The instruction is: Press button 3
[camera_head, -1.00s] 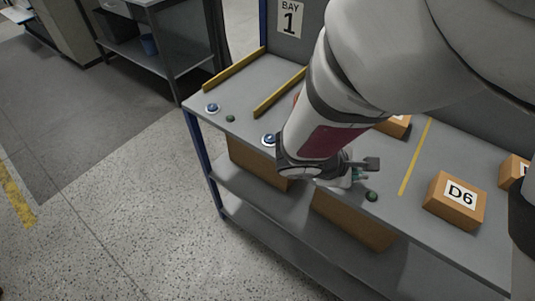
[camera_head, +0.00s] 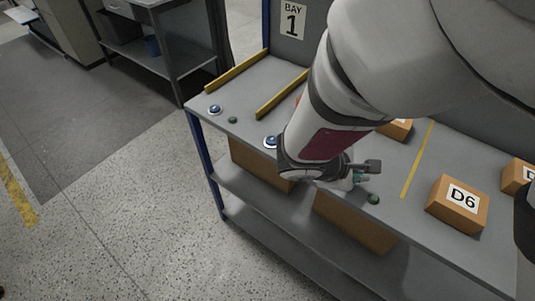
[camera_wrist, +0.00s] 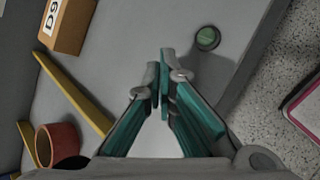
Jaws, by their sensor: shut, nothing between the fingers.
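Two blue round buttons sit along the table's front edge, one at the far left (camera_head: 214,109) and one just left of my wrist (camera_head: 270,141). No number is readable on them. Small green round pieces sit beside the left button (camera_head: 233,119) and right of my gripper (camera_head: 373,199). The wrist view shows a green round piece (camera_wrist: 208,38) just beyond and right of my fingertips. My gripper (camera_head: 358,178) is low over the front of the table; its teal fingers (camera_wrist: 166,58) are together and empty. No third blue button shows; my arm and gripper cover part of the front edge.
A box marked D6 (camera_head: 458,204) stands right of a yellow strip (camera_head: 417,160), with another box (camera_head: 517,176) at far right. An orange-brown cup (camera_wrist: 62,142) shows in the wrist view. A Bay 1 sign (camera_head: 292,20) is behind. The floor in front is open.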

